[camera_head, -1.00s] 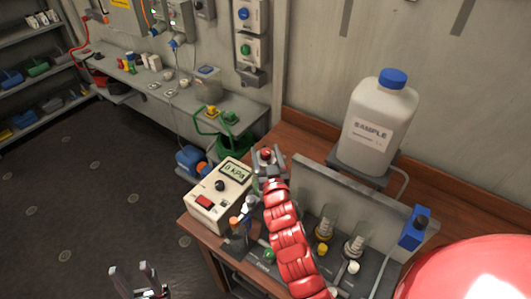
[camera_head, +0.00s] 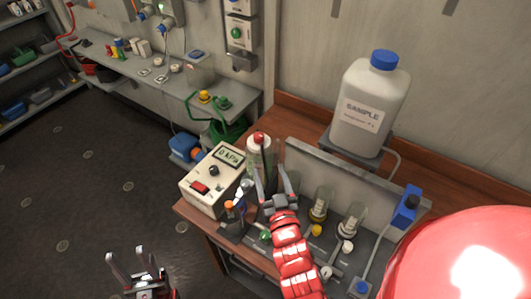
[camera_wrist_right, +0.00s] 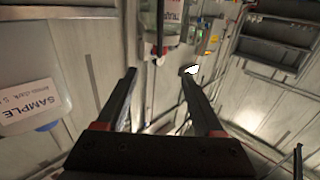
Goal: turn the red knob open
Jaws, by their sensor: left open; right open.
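A small red top (camera_head: 259,137) sits on an upright pale and dark cylinder (camera_head: 259,152) behind the bench panel; I cannot tell for sure whether it is the red knob. My right gripper (camera_head: 268,172) is open and empty, in front of the cylinder and overlapping its lower part in the head view. The right wrist view shows the two fingers (camera_wrist_right: 160,88) spread with nothing between them; a pale cylindrical part (camera_wrist_right: 162,28) lies beyond. My left gripper (camera_head: 133,256) is open and empty over the floor at lower left.
A meter box (camera_head: 213,180) with a red switch stands left of my right gripper. A white sample bottle (camera_head: 370,103) with a blue cap stands on a raised stand behind. Glass vials (camera_head: 320,204) and a blue block (camera_head: 407,207) are to the right. Open floor (camera_head: 90,200) lies left.

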